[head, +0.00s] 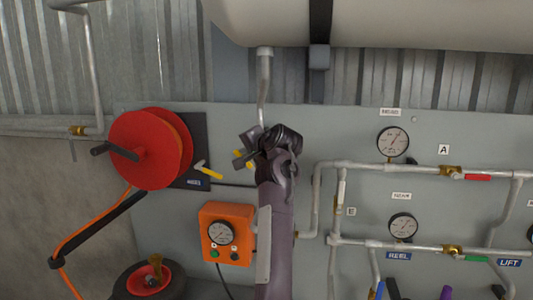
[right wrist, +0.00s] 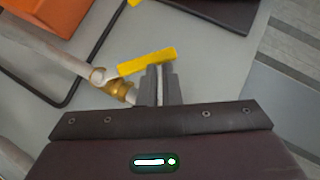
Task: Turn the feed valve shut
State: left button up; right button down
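A yellow lever (right wrist: 150,62) on a brass valve (right wrist: 120,90) shows in the right wrist view, set on a pale pipe. In the head view this spot is mostly hidden by my right gripper (head: 247,150), with only bits of yellow showing beside it. No label for this valve is readable. In the right wrist view the fingers of my right gripper (right wrist: 160,75) are close together, with only a thin gap. Their tips are at the lever's right part; I cannot tell whether they touch it. My left gripper is not in view.
A red hose reel (head: 150,148) with another yellow lever (head: 208,171) is at the left. An orange box (head: 227,233) with a gauge stands below my gripper. Pipes with gauges (head: 393,142) and a red-handled valve (head: 477,177) fill the right. A tank (head: 420,25) hangs above.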

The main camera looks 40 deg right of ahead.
jog(key=shift+w+a+f, duration=0.55)
jog(key=shift+w+a, duration=0.1)
jog(key=shift+w, duration=0.2)
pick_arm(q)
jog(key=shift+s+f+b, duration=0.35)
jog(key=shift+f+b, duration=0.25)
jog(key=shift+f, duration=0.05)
pick_arm(e)
jog(key=shift+w+a+f, duration=0.3)
jog(key=shift+w+f, duration=0.1)
jog(key=shift+f, duration=0.15)
jog(key=shift+w+a+f, duration=0.3)
jog(key=shift+w+f, duration=0.05)
jog(key=shift+f, duration=0.15)
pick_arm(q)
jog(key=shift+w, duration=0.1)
pick_arm(e)
jog(key=shift+w+f, duration=0.1)
jog(key=shift+f, duration=0.05)
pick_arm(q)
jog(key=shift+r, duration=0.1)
